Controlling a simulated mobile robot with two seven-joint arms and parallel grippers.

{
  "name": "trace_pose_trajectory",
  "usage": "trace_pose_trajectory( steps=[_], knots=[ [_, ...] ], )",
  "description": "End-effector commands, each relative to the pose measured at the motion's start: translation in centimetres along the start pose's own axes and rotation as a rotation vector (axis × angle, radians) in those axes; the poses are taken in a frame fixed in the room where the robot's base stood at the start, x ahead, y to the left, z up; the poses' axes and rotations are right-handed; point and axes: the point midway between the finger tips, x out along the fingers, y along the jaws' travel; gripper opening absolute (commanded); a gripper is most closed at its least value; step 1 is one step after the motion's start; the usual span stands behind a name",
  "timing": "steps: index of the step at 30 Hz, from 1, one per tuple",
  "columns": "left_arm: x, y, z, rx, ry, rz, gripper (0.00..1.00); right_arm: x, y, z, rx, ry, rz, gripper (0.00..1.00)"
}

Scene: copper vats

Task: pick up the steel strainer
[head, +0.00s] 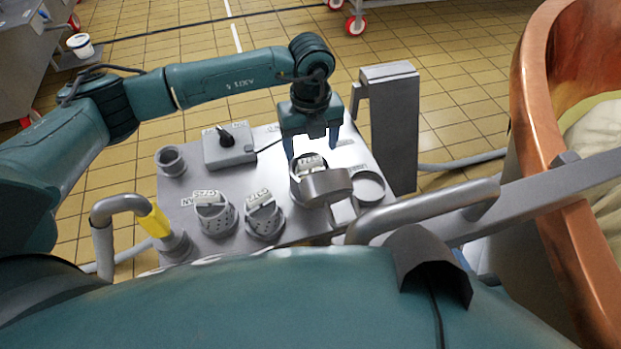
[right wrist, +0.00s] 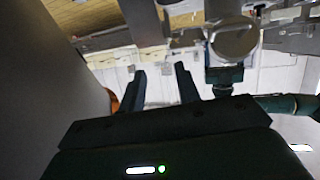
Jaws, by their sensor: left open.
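My left gripper (head: 312,148) reaches in from the left with its jaws pointing down. It is open and empty, just above and behind a round steel vessel (head: 308,166). A grey cylindrical piece (head: 327,187) partly hides that vessel. I cannot tell whether the vessel under the gripper is perforated too. In the right wrist view my right gripper (right wrist: 160,70) has its fingers apart with nothing between them.
The grey panel (head: 182,215) also carries a switch box (head: 230,148), a small cup (head: 171,160) and a shallow round dish (head: 369,186). A grey post (head: 390,125) stands close right of the left gripper. A copper vat (head: 560,150) is at far right. A yellow-banded pipe (head: 153,222) stands front left.

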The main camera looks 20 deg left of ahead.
Motion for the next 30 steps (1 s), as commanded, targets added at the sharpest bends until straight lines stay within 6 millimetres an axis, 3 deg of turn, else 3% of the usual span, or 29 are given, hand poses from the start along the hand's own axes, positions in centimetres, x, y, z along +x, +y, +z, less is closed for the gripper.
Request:
trace_pose_trajectory(
  steps=[7, 17, 30],
  knots=[
    [3.9, 0.0, 0.3, 0.0, 0.001, 0.002, 0.73, 0.5, 0.0, 0.0, -0.023, 0.069, 0.01, 0.33],
    [4.7, 0.0, 0.3, 0.0, 0.0, 0.0, 0.73, 0.5, 0.1, -0.2, -0.028, 0.086, 0.012, 0.33],
    [4.6, 0.0, 0.3, 0.0, 0.0, 0.0, 0.38, 0.5, 0.1, -0.2, -0.028, 0.086, 0.013, 0.33]
  ],
)
